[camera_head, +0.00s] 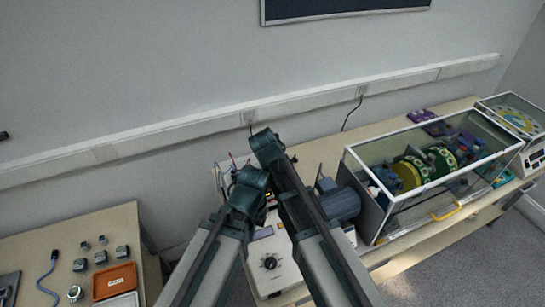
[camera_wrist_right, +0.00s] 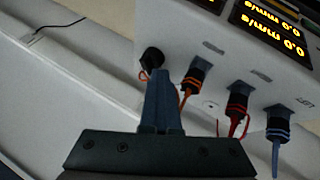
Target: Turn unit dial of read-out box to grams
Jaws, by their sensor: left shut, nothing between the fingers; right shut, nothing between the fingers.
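The read-out box (camera_wrist_right: 240,60) fills the upper right of the right wrist view, with yellow lit digits on dark displays that read 0.0 mm/s. A small black knob (camera_wrist_right: 152,60), seemingly its unit dial, sits on the box's left part. My right gripper (camera_wrist_right: 160,85) is shut and empty, its tips right at the knob and partly covering it; I cannot tell if they touch. Any dial marking is hidden or too small to read. In the head view my left gripper (camera_head: 252,180) is shut and empty, beside the right arm over the bench; the arms largely hide the box there.
Orange, red and blue plugs (camera_wrist_right: 238,100) with cables sit right of the knob. A white unit with a black dial (camera_head: 270,262) stands below the arms. A glass-walled rig (camera_head: 375,215) stands to the right. A side table (camera_head: 75,230) with small parts and an orange tray is at left.

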